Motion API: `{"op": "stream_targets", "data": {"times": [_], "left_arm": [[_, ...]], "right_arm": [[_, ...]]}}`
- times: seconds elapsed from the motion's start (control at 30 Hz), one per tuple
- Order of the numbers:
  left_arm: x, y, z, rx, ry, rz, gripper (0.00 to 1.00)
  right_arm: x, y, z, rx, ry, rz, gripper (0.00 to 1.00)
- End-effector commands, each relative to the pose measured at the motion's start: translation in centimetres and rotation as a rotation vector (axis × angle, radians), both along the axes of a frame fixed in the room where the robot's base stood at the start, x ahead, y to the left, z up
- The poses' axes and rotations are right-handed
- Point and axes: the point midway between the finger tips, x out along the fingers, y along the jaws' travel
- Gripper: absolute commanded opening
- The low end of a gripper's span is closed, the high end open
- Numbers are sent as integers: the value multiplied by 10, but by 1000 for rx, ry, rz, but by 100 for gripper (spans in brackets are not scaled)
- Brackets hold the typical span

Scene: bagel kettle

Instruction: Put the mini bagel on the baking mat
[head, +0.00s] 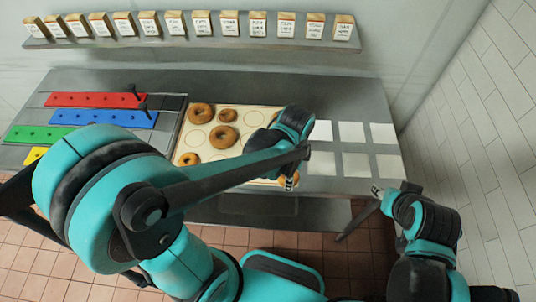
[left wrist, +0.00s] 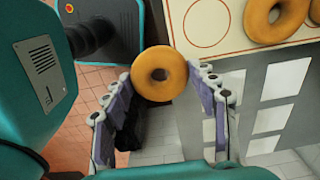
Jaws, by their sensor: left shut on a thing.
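The baking mat (head: 251,120) is a cream sheet with printed circles, lying on the grey counter, and several brown bagels rest on it. My left arm crosses in front of its near right part. My left gripper (head: 291,183) is at the mat's near right corner. In the left wrist view, my left gripper (left wrist: 160,88) is shut on a small golden-brown bagel (left wrist: 141,82), held between the fingertips. The mat (left wrist: 185,45) shows behind it, and the bagel appears near the mat's edge. My right gripper (head: 377,190) is near the counter's front right; its jaw opening is unclear.
Larger bagels (head: 223,137) and smaller ones (head: 227,115) sit on the mat. Red (head: 95,100), blue (head: 115,118) and green strips are at left. White squares (head: 352,132) lie on the right of the counter. A shelf (head: 190,41) of labelled blocks is at the back.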

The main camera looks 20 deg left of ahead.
Motion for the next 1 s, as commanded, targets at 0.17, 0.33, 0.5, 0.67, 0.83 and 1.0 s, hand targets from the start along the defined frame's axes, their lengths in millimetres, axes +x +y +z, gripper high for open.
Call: {"op": "stream_targets", "data": {"times": [0.17,0.33,0.5,0.67,0.83,1.0], "left_arm": [[38,25,-30,0,0,6,32],[66,43,-49,0,0,3,32],[78,51,-57,0,0,1,32],[80,51,-71,0,0,-1,32],[79,51,-96,0,0,-1,32],[79,51,-97,0,0,-1,32]], "right_arm": [[0,0,-16,0,0,0,40],[0,0,-23,0,0,0,40],[0,0,-26,0,0,0,40],[0,0,-31,0,0,0,40],[0,0,-40,0,0,0,40],[0,0,-39,0,0,0,40]]}}
